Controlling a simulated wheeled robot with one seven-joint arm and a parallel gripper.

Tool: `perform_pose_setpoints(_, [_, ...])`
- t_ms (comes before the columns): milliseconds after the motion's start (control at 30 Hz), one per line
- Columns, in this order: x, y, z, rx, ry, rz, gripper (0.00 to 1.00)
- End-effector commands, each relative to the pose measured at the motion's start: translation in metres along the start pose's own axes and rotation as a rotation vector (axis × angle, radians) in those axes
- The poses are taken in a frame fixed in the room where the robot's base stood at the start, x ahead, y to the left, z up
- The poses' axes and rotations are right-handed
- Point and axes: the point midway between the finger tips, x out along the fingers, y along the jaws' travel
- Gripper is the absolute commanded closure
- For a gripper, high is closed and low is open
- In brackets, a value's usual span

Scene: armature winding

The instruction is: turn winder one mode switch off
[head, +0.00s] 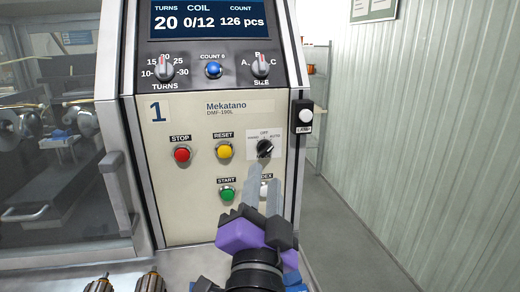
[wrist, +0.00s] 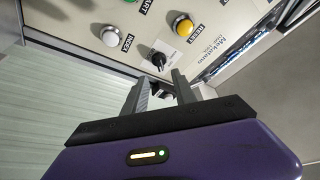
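The mode switch (head: 265,149) is a black rotary knob on the cream panel of the winder marked 1. Its plate reads OFF at the top, with AUTO at the right; the left word is too small to read surely. The knob's pointer appears turned right, toward AUTO. My gripper (head: 262,188) is just below the switch in the head view, its fingers pointing up at the panel. In the wrist view, the switch (wrist: 158,57) lies just beyond the fingertips. My gripper (wrist: 161,76) is open there, with a gap between its fingers, which seem apart from the knob.
A red STOP button (head: 182,154), yellow RESET button (head: 224,152) and green START button (head: 227,194) are left of the switch. A lamp box (head: 303,116) juts from the panel's right edge.

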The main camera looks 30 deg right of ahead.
Motion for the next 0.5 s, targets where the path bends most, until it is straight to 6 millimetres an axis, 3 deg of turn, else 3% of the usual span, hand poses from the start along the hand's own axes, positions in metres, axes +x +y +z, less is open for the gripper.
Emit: perform_pose_setpoints(500, [0.068,-0.001,-0.002,0.0,0.002,0.001,0.67])
